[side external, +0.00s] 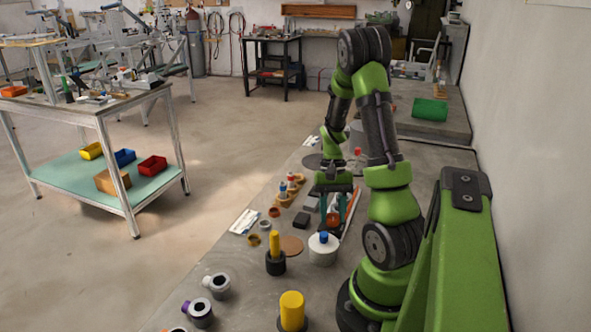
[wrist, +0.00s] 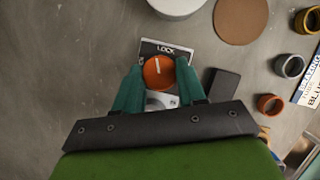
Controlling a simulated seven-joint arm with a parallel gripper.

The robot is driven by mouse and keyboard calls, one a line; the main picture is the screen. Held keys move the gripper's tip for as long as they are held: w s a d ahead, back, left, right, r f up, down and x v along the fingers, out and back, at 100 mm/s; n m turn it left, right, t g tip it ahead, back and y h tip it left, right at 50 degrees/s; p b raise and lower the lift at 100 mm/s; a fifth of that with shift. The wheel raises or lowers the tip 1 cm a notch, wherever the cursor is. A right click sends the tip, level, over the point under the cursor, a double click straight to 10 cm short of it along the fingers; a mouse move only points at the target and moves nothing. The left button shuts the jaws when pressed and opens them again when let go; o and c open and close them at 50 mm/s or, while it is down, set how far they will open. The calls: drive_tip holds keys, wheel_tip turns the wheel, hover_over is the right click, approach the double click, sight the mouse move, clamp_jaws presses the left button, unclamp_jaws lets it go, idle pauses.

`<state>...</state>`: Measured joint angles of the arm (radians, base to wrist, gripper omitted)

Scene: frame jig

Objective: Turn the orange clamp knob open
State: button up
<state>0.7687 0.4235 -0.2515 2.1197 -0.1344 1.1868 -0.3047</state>
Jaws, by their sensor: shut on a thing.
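The orange clamp knob (wrist: 158,73) sits on a grey plate with a dark label (wrist: 165,49) reading LOCK above it in the wrist view. The white pointer line on the knob points up, roughly toward that label. My gripper (wrist: 158,71) has its two teal fingers on the left and right sides of the knob, shut on it. In the side view my gripper (side external: 333,212) reaches down to the bench, with the orange knob (side external: 333,220) partly hidden between its fingers. The lower part of the plate is partly hidden by my gripper.
A dark block (wrist: 222,85) lies close to the right of the knob. A white round container (side external: 322,250) with a blue top stands nearby. A brown disc (wrist: 241,20) and several small rings lie farther right in the wrist view. Bare bench shows at left.

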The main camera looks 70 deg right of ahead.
drive_tip(key=n+g+h, duration=0.1)
drive_tip(key=n, duration=0.5)
drive_tip(key=shift+w+a+n+g+h, duration=0.2)
drive_tip(key=shift+n+g+h, duration=0.1)
drive_tip(key=shift+g+h, duration=0.1)
drive_tip(key=n+h, duration=0.1)
drive_tip(key=n, duration=0.2)
drive_tip(key=n+h, duration=0.1)
drive_tip(key=n, duration=0.2)
drive_tip(key=shift+a+n+g, duration=0.1)
drive_tip(key=shift+n+g, duration=0.2)
drive_tip(key=shift+g, duration=0.1)
drive_tip(key=o, duration=1.1)
drive_tip(key=shift+c, duration=0.2)
drive_tip(key=v, duration=1.7)
drive_tip(key=shift+a, duration=0.4)
drive_tip(key=shift+w+f+h, duration=0.1)
drive_tip(key=shift+h, duration=0.2)
